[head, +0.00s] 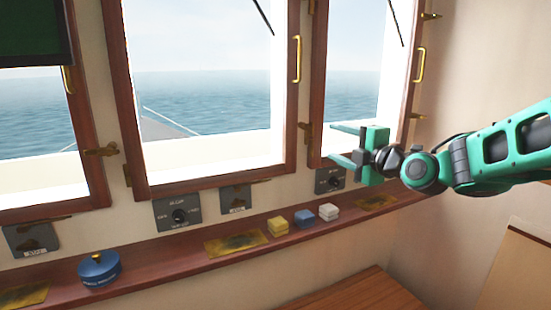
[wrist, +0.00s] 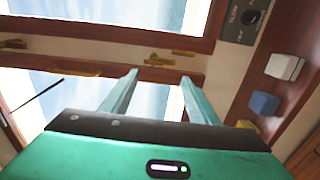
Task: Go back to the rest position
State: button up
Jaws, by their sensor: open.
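My green gripper (head: 345,144) is held out at the right in the head view, in front of the right window and above the shelf. Its two fingers point left, stand apart and have nothing between them. In the wrist view the open fingers (wrist: 157,95) reach toward a window frame and the sea light behind it. My arm comes in from the right edge of the head view, stretched roughly level.
A wooden shelf (head: 180,268) runs below the windows. It carries a blue round object (head: 99,270), a yellow block (head: 278,227), a blue block (head: 304,219) and a white block (head: 328,212). Window frames and brass handles (head: 420,65) are close to my gripper. A wooden surface (head: 365,295) is below.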

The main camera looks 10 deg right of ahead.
jog(key=s+d+f+m+g+h, duration=0.2)
jog(key=s+d+f+m+g, duration=0.4)
jog(key=s+f, duration=0.25)
jog(key=s+d+f+m+g+h, duration=0.3)
jog(key=s+d+f+m, duration=0.2)
jog(key=s+f+m, duration=0.3)
jog(key=s+d+f+m+g, duration=0.2)
jog(key=s+m, duration=0.5)
jog(key=s, duration=0.4)
jog(key=s+d+f+m+g, duration=0.2)
jog(key=s+f+m+g, duration=0.3)
jog(key=s, duration=0.6)
jog(key=shift+s+m+g, duration=0.35)
jog(key=shift+m+g, duration=0.15)
jog(key=shift+m, duration=0.4)
jog(key=shift+w+f, duration=0.25)
jog(key=shift+w, duration=0.4)
